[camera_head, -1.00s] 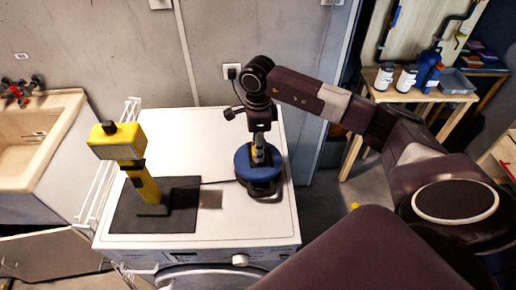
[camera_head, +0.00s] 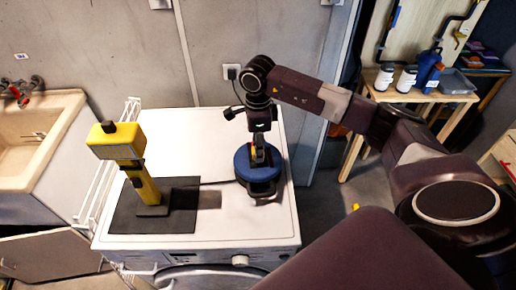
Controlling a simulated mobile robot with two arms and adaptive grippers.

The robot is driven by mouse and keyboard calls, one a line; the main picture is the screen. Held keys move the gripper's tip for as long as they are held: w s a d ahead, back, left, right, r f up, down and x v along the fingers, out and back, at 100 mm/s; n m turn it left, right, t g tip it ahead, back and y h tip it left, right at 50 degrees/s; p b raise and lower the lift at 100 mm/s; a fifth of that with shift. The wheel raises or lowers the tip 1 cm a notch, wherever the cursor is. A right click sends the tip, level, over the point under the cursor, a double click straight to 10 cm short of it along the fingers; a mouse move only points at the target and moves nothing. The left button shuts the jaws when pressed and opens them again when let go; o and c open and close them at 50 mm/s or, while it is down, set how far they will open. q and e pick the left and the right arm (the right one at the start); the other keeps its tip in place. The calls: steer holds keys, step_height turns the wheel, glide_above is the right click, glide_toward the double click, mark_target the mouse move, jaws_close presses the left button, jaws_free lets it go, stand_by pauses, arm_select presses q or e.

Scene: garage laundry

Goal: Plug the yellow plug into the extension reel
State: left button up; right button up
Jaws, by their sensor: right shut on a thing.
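The blue extension reel (camera_head: 245,172) stands on the right part of the white washing machine's top. My right gripper (camera_head: 259,160) points down directly over the reel. It is shut on the yellow plug (camera_head: 254,156), of which only a small bit shows between the fingers. The plug is at the reel's top face; I cannot tell whether it sits in a socket. My left gripper is not in view.
A yellow work lamp (camera_head: 146,185) stands on a dark mat (camera_head: 180,218) left of the reel. A white rack (camera_head: 98,185) and a sink (camera_head: 30,130) are further left. The washing machine's front top (camera_head: 225,228) is clear.

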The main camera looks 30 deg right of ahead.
stand_by(0.4)
steer(key=shift+f+b, duration=0.6)
steer(key=shift+b, duration=0.15)
steer(key=o, duration=1.2)
steer(key=shift+c, duration=0.2)
step_height(320, 180, up, 12)
